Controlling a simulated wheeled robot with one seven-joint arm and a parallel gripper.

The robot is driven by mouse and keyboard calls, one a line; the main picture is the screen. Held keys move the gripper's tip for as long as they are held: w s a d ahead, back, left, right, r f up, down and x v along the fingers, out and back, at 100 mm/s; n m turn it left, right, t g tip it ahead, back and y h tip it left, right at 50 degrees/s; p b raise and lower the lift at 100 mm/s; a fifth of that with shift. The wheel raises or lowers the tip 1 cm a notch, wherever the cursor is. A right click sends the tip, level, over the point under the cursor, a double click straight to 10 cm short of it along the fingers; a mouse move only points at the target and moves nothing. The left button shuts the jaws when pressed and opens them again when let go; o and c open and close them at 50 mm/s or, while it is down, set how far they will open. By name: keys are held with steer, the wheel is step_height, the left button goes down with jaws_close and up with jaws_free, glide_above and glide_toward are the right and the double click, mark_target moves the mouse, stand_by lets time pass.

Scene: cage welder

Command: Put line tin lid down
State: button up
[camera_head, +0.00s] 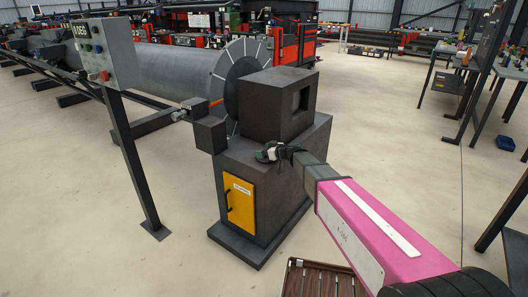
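My arm reaches in from the lower right, and my gripper (268,154) is at the front ledge of the dark machine cabinet (285,190), just below its box-shaped head. A small grey-green shape shows at the gripper's tip. It is too small to tell whether it is the line tin lid, or whether it is held or resting on the ledge. The fingers are seen from behind and partly blend into the dark cabinet, so their opening is unclear. No line tin can be made out clearly.
A yellow door (240,204) is on the cabinet's front. A control box on a post (104,50) stands left. A large grey cylinder with a striped disc (246,72) lies behind. A brown slatted crate (322,281) is at the bottom. Tables with items (510,72) stand right. Open floor lies between.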

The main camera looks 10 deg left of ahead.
steer(key=shift+r, duration=0.15)
